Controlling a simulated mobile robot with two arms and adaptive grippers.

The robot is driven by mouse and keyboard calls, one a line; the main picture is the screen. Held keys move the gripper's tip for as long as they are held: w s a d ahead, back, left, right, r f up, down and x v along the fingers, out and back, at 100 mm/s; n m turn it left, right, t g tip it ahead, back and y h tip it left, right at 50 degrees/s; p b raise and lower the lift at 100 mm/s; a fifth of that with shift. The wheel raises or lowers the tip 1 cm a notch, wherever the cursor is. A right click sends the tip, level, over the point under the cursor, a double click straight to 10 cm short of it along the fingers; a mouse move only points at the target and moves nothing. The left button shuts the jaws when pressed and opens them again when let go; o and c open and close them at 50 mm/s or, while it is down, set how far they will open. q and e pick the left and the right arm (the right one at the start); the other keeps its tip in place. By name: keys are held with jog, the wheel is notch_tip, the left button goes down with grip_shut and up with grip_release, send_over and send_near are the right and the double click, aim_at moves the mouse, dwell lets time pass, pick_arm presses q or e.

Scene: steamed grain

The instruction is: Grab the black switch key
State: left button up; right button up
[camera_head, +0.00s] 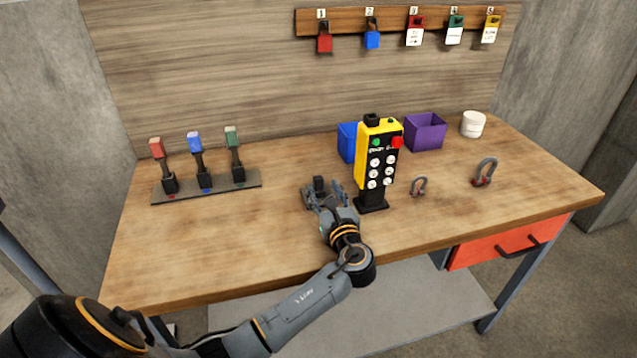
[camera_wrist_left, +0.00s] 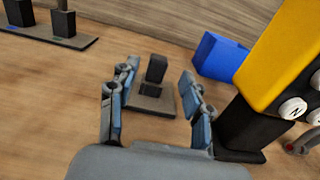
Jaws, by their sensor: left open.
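The black switch key (camera_head: 319,184) is a small upright black piece on the table, just left of the yellow control box. In the left wrist view the key (camera_wrist_left: 156,69) stands on a flat grey base (camera_wrist_left: 150,103). My left gripper (camera_head: 322,194) is open, with its fingers pointing toward the key. In the left wrist view its blue-grey fingers (camera_wrist_left: 158,76) are apart, one on each side of the key, with visible gaps. I cannot tell whether the fingertips reach past it. My right gripper is not in view.
The yellow control box (camera_head: 364,155) stands on a black foot close right of my left gripper. Blue (camera_head: 347,141) and purple (camera_head: 425,132) bins are behind it. Two shackles (camera_head: 485,172) lie right. A lever panel (camera_head: 215,187) stands left. The front-left table is clear.

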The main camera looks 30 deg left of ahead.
aim_at(319, 179)
pick_arm(q)
jog(key=x, duration=0.4)
jog(key=shift+a, duration=0.25)
jog(key=shift+s+d+r, duration=0.1)
grip_shut()
jog(key=shift+r, duration=0.15)
jog(key=shift+r, duration=0.3)
notch_tip(319, 179, up, 2)
jog(key=shift+r, duration=0.15)
jog(key=s+d+r, duration=0.9)
jog(key=d+r, duration=0.1)
jog(key=shift+d, duration=0.35)
